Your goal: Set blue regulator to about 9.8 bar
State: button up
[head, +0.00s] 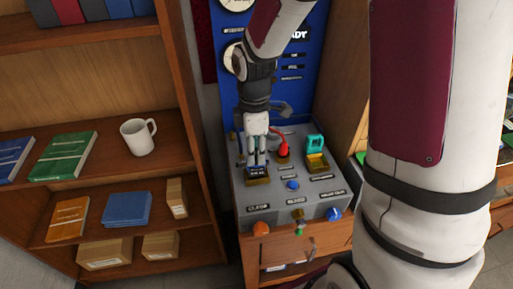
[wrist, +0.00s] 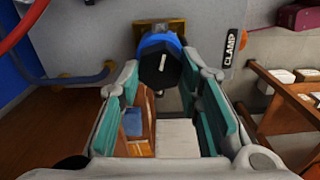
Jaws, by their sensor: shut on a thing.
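The blue regulator (head: 258,172) stands on a brass base at the left of the grey bench top. In the wrist view its knob (wrist: 160,68) has a dark end face and a blue body. My gripper (head: 257,160) comes down over it, and in the wrist view its two teal-padded fingers (wrist: 160,82) sit on either side of the knob, shut on it. Two white-faced gauges are on the blue panel behind; the lower gauge (head: 234,58) is partly covered by my arm. I cannot read a pressure on either.
A red lever (head: 283,148) and a teal padlock-shaped part (head: 315,144) stand close to the right of my gripper. A blue button (head: 292,185) is in front. Orange (head: 261,229) and blue (head: 334,213) knobs stick out of the front face. A wooden shelf (head: 110,180) stands left.

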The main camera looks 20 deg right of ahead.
jog(key=shift+r+n, duration=0.1)
jog(key=shift+n, duration=0.4)
jog(key=o, duration=1.1)
jog(key=shift+o, duration=0.2)
notch_tip(320, 180, up, 12)
